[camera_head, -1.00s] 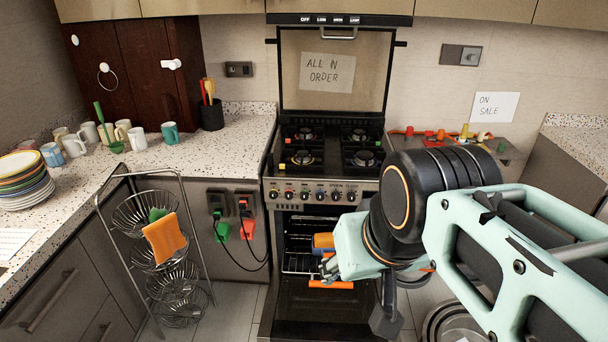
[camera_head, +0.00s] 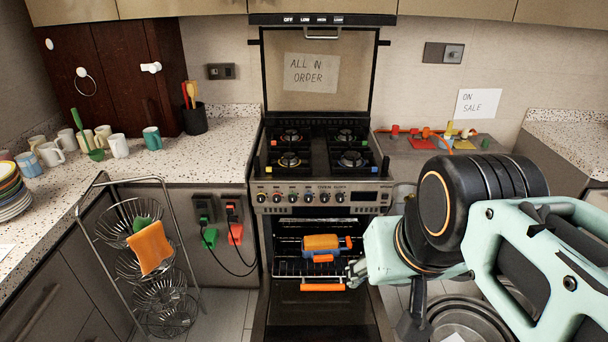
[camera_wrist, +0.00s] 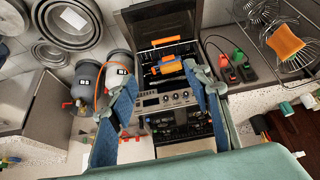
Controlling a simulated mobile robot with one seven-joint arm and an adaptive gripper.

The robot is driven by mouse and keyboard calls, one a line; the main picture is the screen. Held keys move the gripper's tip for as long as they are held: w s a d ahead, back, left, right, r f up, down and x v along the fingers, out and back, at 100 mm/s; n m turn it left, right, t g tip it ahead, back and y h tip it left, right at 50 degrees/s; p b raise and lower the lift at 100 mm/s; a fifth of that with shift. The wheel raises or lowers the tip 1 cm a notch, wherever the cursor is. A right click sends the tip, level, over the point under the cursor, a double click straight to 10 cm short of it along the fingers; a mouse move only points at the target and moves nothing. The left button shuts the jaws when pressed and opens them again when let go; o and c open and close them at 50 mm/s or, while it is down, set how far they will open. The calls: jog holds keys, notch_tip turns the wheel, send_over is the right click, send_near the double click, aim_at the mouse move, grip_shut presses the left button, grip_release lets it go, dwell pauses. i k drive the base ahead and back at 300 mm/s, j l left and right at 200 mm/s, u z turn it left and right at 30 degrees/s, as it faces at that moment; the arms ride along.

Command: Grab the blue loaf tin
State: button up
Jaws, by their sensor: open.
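A blue loaf tin (camera_head: 328,252), with an orange top or contents, sits on the wire rack inside the open oven (camera_head: 285,268). Only part of its blue side shows. In the wrist view, which is upside down, the orange and blue of the tin (camera_wrist: 170,68) appear between my fingers, farther off. My gripper (camera_head: 357,271) is to the right of the tin, apart from it, near the oven's right side. The gripper (camera_wrist: 164,78) is open, its two blue fingers spread wide with nothing between them.
The oven door (camera_head: 322,318) is lowered in front. An orange bar (camera_head: 322,287) lies at the rack's front edge. A wire basket stand (camera_head: 140,245) stands left. Round pans (camera_head: 455,318) lie at the lower right, and grey gas cylinders (camera_wrist: 88,80) show in the wrist view.

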aim_at(328, 255)
jog(key=i+j, duration=0.5)
jog(key=j, duration=0.25)
jog(key=i+j+z, duration=0.1)
jog(key=j, duration=0.25)
jog(key=i+j, duration=0.35)
